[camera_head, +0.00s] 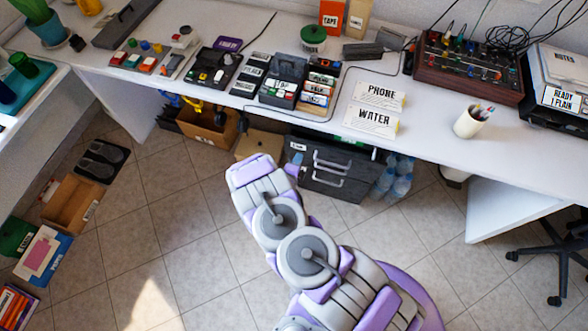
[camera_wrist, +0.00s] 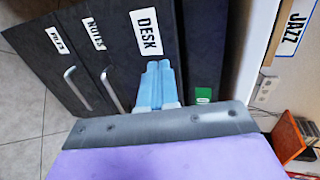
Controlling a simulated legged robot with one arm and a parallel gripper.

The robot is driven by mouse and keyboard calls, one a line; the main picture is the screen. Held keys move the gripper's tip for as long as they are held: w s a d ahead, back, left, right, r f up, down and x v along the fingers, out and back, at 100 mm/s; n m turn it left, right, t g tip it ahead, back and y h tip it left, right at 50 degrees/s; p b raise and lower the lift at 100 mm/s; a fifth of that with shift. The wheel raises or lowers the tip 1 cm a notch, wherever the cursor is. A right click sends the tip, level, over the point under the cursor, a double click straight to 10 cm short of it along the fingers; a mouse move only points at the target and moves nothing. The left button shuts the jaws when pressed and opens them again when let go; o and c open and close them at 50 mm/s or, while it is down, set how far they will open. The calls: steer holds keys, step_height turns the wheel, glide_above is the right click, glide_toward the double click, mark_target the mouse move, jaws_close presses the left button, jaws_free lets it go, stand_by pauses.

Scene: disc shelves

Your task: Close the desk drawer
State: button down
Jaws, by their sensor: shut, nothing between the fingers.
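A dark drawer cabinet (camera_head: 345,184) stands under the white desk in the head view. In the wrist view, the drawer front labelled DESK (camera_wrist: 190,68) is the rightmost of three dark fronts, seen turned sideways. My gripper (camera_wrist: 158,66) has its light blue fingers together, empty, in front of the DESK front, just below its label. I cannot tell whether they touch it. The gripper also shows in the head view (camera_head: 297,158), at the cabinet's upper left. The DESK drawer's handle is not visible in the wrist view. How far the drawer stands out is unclear.
Two lower drawers carry silver handles (camera_wrist: 84,88). Water bottles (camera_head: 394,176) stand right of the cabinet, and a cardboard box (camera_head: 262,142) stands left of it. The white desktop (camera_head: 437,118) overhangs them.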

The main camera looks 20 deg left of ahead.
mark_target(303, 142)
steer(key=w, duration=0.4)
steer(key=shift+a+f+b, duration=0.25)
steer(key=shift+b, duration=0.1)
steer(key=shift+w, duration=0.25)
steer(key=shift+w+d+r, duration=0.15)
steer(key=shift+w+d, duration=0.05)
steer(key=shift+d, duration=0.1)
steer(key=w, duration=0.4)
steer(key=shift+a, duration=0.1)
steer(key=shift+w+r, duration=0.15)
steer(key=shift+w, duration=0.2)
